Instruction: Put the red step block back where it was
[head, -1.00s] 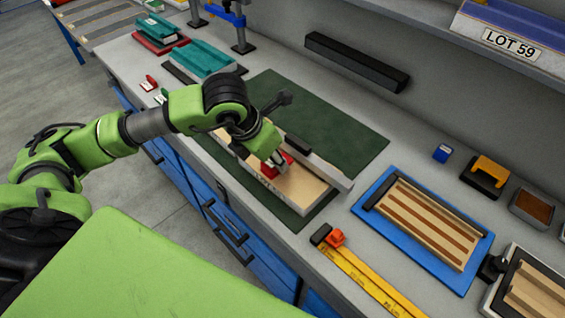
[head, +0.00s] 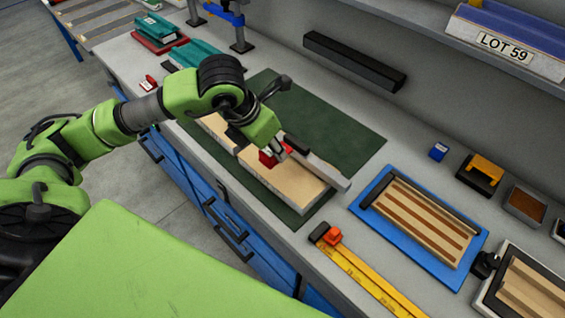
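The red step block (head: 270,157) is at the fingertips of my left gripper (head: 278,150), over the pale panel (head: 296,186) near the long grey bar (head: 322,171). The gripper points down and appears shut on the block, whose upper part is partly hidden by the fingers. The block seems to be slightly above the panel, though the gap is hard to judge. The panel lies on a dark green mat (head: 345,138). My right gripper is not in view.
A small red piece (head: 148,83) lies at the bench's left front edge. Teal blocks (head: 196,54) stand behind it. A blue tray with wooden strips (head: 365,203) and a yellow ruler with an orange clamp (head: 365,275) are to the right. The green mat's back part is clear.

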